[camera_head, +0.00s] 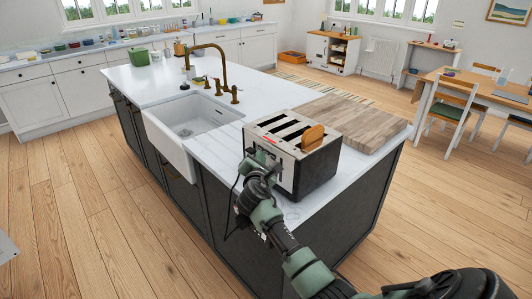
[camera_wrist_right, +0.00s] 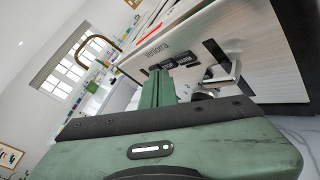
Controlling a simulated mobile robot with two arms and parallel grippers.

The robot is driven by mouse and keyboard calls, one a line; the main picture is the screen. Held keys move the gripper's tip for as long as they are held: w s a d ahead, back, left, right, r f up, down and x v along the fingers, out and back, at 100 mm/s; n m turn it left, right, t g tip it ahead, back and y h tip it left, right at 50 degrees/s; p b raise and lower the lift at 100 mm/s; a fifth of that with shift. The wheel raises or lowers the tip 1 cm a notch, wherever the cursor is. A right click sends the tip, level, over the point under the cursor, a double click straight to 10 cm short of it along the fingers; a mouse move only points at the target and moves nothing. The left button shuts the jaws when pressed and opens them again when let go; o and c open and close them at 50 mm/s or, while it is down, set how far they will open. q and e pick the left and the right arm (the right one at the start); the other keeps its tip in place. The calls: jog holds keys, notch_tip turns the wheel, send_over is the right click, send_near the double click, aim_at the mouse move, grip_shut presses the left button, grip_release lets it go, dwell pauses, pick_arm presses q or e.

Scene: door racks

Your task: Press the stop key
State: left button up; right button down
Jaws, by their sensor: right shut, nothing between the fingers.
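The toaster (camera_head: 318,172) stands on the white island worktop, with a bread slice (camera_head: 312,137) showing in one slot. In the right wrist view its pale front panel (camera_wrist_right: 262,50) carries a row of small dark keys (camera_wrist_right: 186,58) under the brand lettering, with a lever (camera_wrist_right: 222,76) beside them. The key labels are too small to read surely, so I cannot tell which is stop. My right gripper (camera_head: 258,156) is shut and empty at the toaster's front. In the wrist view its green fingertips (camera_wrist_right: 160,74) are at the keys and partly cover them; I cannot tell whether they touch.
A wooden board (camera_head: 350,118) lies behind the toaster. A white sink (camera_head: 190,128) with a brass tap (camera_head: 222,65) is left of it. A dining table (camera_head: 480,88) and chairs stand at the right. The wooden floor (camera_head: 85,220) around the island is clear.

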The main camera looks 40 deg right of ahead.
jog(key=shift+s+a, duration=0.1)
jog(key=shift+a, duration=0.3)
jog(key=shift+a, duration=0.1)
jog(key=shift+s+a+p, duration=0.15)
jog(key=shift+a+p, duration=0.2)
jog(key=shift+a, duration=2.1)
